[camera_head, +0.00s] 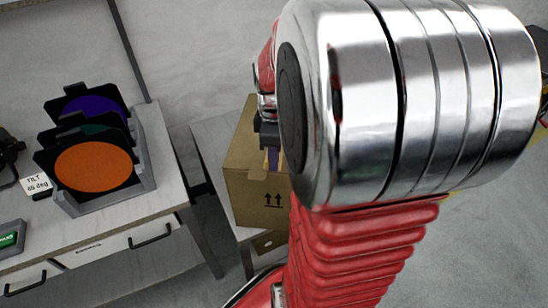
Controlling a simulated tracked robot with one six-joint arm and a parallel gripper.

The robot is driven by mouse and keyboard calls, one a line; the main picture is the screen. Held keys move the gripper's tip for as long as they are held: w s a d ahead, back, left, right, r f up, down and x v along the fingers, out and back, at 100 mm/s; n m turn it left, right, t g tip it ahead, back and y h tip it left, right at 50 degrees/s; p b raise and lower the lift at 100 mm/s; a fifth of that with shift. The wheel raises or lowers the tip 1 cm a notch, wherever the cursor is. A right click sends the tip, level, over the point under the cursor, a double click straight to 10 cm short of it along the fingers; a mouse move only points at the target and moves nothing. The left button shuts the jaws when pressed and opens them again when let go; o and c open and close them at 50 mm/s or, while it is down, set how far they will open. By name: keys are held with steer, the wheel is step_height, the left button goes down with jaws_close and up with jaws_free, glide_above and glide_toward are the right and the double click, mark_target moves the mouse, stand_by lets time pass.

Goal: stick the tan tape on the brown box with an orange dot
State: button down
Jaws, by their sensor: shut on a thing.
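A brown box (245,190) stands in the middle of the view, with two dark up arrows printed on its near face. My gripper (272,161) is at the box's upper near edge, partly hidden behind my large silver arm joint. It is shut on a small purple thing (273,159) that shows between its fingers. A pale tan patch (257,173), possibly the tan tape, lies at the box's top edge just below the fingers. I cannot tell whether it touches the purple thing. No orange dot shows on the visible box faces; the box's right side is hidden.
The box stands on a grey bench (212,135). A left table (172,178) holds a rack (150,165) with orange, green and purple discs in black frames, a "TILT 45 deg" card (37,184) and a device with a green screen (10,240). A gap separates the two surfaces.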

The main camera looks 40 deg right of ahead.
stand_by(0.4)
steer(key=c, duration=1.7)
jaws_free()
step_height(320, 180, up, 14)
steer(key=shift+f, duration=0.15)
